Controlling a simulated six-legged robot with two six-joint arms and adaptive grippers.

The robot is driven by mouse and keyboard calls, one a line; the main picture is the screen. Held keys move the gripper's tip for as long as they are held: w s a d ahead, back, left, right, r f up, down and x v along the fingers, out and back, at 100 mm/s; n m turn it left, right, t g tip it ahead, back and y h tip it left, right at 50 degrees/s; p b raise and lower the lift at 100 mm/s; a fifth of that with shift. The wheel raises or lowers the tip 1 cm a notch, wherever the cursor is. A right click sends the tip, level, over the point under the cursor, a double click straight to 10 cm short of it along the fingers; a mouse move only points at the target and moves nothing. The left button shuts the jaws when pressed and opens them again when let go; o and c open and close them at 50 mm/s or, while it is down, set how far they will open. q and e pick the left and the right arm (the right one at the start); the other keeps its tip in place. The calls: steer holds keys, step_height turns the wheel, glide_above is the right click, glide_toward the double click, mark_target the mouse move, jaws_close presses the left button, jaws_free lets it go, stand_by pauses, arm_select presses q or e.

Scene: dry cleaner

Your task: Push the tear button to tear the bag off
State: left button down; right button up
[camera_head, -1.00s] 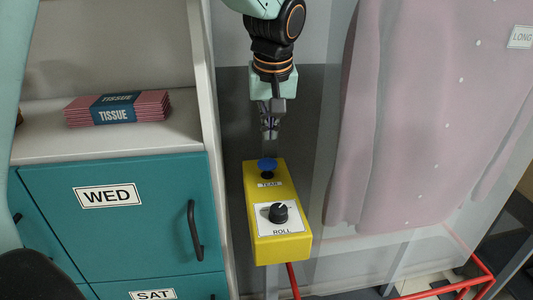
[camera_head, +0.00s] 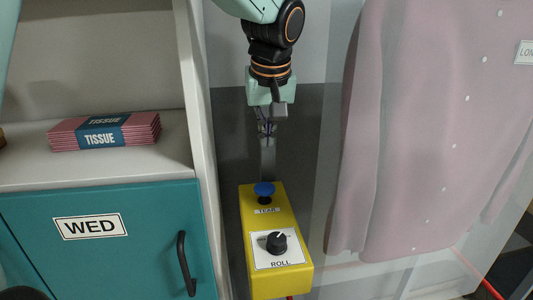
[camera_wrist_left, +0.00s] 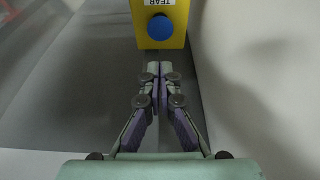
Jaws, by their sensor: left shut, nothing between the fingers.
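A yellow control box (camera_head: 287,218) stands out in the lower middle of the head view. Its blue round button (camera_head: 264,189) sits above a label reading TEAR. The button also shows in the left wrist view (camera_wrist_left: 160,27), just beyond the fingertips. My left gripper (camera_head: 266,130) hangs above the button in the head view, apart from it. In the wrist view the gripper (camera_wrist_left: 159,68) has its fingers together with nothing between them, pointing toward the box. A pink dotted garment under clear film (camera_head: 405,130) hangs to the right. My right gripper is not in view.
A black ROLL knob (camera_head: 276,242) is on the same box, nearer the viewer. A teal drawer marked WED (camera_head: 150,235) and a shelf with tissue packs (camera_head: 105,131) are at left. A white panel edge (camera_head: 199,110) stands between shelf and box.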

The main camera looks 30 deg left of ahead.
mark_target(264, 190)
arm_select(q)
steer(key=x, duration=1.2)
steer(key=shift+s+d+f+b, duration=0.15)
steer(key=shift+s+f+b, duration=0.15)
steer(key=shift+s, duration=0.05)
steer(key=shift+s+d+f, duration=0.1)
steer(key=shift+s+d, duration=0.05)
steer(key=shift+s, duration=0.1)
steer(key=shift+w, duration=0.15)
steer(key=shift+f, duration=0.2)
steer(key=shift+w+f, duration=0.1)
steer(key=shift+f, duration=0.25)
steer(key=shift+s+f+b, duration=0.25)
steer(key=shift+f+b, duration=0.55)
steer(key=shift+f, duration=0.35)
steer(key=shift+r, duration=0.1)
